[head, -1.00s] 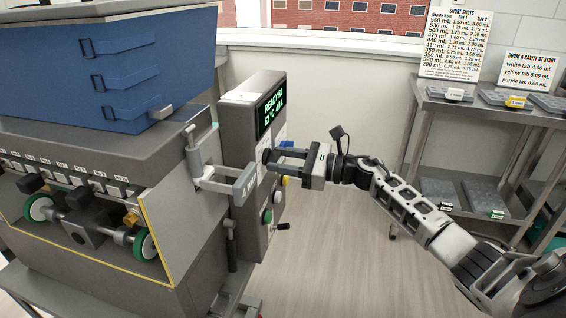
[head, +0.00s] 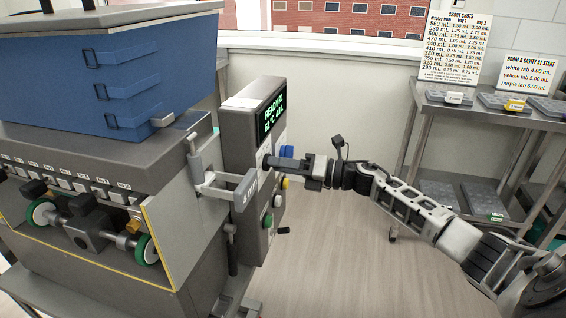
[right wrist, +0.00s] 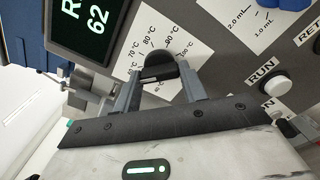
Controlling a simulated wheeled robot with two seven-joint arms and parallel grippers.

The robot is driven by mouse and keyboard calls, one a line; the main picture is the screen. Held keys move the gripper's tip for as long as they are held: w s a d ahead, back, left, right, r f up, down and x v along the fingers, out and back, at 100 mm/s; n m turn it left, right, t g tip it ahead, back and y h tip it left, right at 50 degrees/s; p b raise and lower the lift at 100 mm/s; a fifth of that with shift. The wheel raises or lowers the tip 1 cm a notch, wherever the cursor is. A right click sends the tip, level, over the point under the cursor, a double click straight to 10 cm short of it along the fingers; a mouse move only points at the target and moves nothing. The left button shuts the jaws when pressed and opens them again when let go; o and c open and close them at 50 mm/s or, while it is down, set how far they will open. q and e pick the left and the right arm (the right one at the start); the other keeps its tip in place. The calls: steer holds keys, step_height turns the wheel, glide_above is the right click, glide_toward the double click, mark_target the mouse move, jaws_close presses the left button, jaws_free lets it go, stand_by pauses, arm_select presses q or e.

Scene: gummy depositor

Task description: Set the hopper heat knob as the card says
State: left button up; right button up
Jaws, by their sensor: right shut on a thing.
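The hopper heat knob (right wrist: 160,68) is black and sits on the depositor's control panel (head: 238,128), in a printed scale marked in °C that includes 70, 80, 90 and 100. My right gripper (right wrist: 160,88) is shut on this knob, one finger on each side. In the head view my right gripper (head: 272,161) reaches the panel face from the right and hides the knob. The knob's exact setting is hard to read. The green display (head: 274,111) shows READY and 62 °C. My left gripper is not in view.
A blue knob (head: 287,151) sits beside the gripper, near a mL scale. A white RUN button (right wrist: 275,87) and a grey lever bracket (head: 222,184) are close. Cards (head: 455,45) (head: 529,75) stand on the steel shelf (head: 470,108) at right. The floor between is clear.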

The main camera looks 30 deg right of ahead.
arm_select(q)
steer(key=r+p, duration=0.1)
steer(key=p, duration=0.1)
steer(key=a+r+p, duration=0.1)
steer(key=p, duration=0.2)
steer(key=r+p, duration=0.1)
steer(key=p, duration=0.2)
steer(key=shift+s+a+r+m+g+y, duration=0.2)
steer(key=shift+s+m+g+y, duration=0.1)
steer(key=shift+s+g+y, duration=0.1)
arm_select(e)
steer(key=m, duration=2.4)
steer(key=shift+r, duration=0.15)
arm_select(q)
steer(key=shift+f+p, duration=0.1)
steer(key=shift+p, duration=0.2)
arm_select(e)
steer(key=shift+m, duration=0.4)
